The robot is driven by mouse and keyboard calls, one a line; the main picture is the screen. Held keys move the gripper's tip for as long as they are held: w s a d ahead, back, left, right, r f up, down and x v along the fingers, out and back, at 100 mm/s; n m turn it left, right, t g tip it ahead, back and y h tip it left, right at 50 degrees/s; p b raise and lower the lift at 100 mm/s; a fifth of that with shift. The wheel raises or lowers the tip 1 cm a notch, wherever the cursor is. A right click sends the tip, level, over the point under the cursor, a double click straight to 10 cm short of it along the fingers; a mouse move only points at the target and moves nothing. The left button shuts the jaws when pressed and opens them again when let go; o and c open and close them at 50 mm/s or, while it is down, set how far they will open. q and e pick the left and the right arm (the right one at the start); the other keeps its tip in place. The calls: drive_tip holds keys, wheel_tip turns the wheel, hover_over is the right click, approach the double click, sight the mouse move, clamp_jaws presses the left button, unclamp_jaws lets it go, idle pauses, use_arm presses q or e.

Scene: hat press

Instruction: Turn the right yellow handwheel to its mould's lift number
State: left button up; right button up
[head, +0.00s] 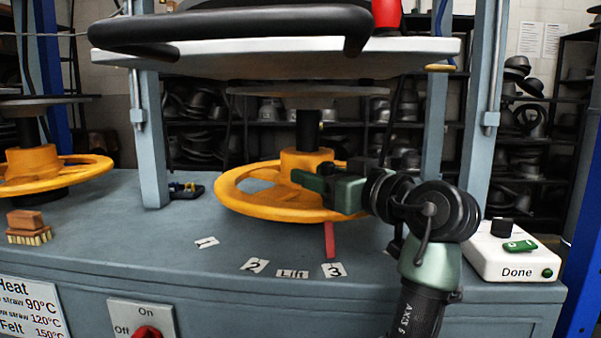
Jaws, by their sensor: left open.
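The right yellow handwheel (235,198) lies flat on a dark post under the press plate, at the middle of the head view. A red pointer strip (329,240) below its front rim points at the card 3 (333,270). Cards 1 (206,242) and 2 (254,265) lie to the left, with a card reading Lift (292,274) between 2 and 3. My left gripper (308,182) is open over the wheel's front right part, near the hub. It hides some of the rim; I cannot tell whether it touches. My right gripper is not in view.
The left handwheel (85,172) is at the left edge. A wooden brush (28,226) lies on the bench. A white Done box (513,252) stands at the right. A black handle bar (230,28) and white plate (270,52) hang above the wheel, between blue-grey posts.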

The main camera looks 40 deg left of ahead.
use_arm(q)
drive_tip(key=shift+a, duration=0.1)
clamp_jaws()
drive_tip(key=shift+r, duration=0.1)
idle(1.4)
